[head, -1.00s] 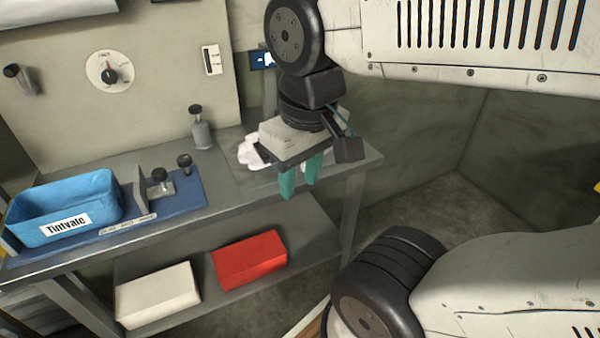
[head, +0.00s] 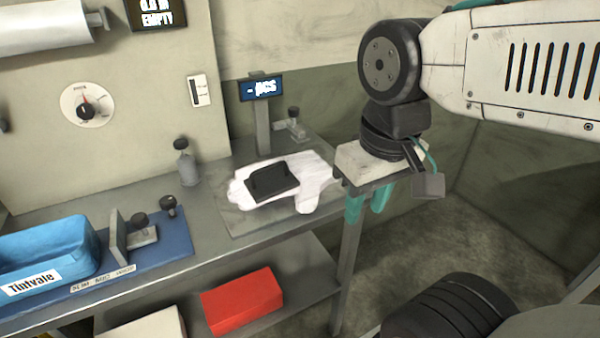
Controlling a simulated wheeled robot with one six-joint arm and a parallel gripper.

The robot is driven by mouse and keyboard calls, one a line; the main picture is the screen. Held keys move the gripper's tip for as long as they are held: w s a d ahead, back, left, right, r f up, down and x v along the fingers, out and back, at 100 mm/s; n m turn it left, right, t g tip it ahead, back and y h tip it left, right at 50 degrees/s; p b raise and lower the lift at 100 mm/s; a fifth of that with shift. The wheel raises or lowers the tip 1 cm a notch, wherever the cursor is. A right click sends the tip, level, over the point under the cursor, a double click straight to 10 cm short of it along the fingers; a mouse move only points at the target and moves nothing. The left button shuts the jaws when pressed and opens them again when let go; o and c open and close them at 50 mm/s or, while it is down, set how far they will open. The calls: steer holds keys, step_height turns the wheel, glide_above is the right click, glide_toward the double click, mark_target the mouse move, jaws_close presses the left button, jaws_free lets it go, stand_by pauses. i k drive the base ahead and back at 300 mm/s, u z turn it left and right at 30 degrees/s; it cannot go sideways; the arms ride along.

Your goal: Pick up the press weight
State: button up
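The press weight (head: 276,183), a dark flat block with a raised handle, lies on a white film glove (head: 314,187) on the grey bench top. The glove spreads out around it, mostly to the right and front. My gripper (head: 367,206), with two teal fingers pointing down, is to the right of the weight, by the bench's right end. Its fingers are apart with nothing visible between them. The weight is fully in view and the gripper is not touching it.
A display on a post (head: 261,88) and a small metal fixture (head: 292,127) stand behind the glove. A grey bottle (head: 187,166) stands to its left. A blue bin (head: 45,250) and clamp fixture (head: 140,236) are farther left. A red box (head: 242,300) sits on the lower shelf.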

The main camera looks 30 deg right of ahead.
mark_target(268, 181)
steer(key=z, duration=2.7)
steer(key=k, duration=0.85)
steer(key=u, duration=1.05)
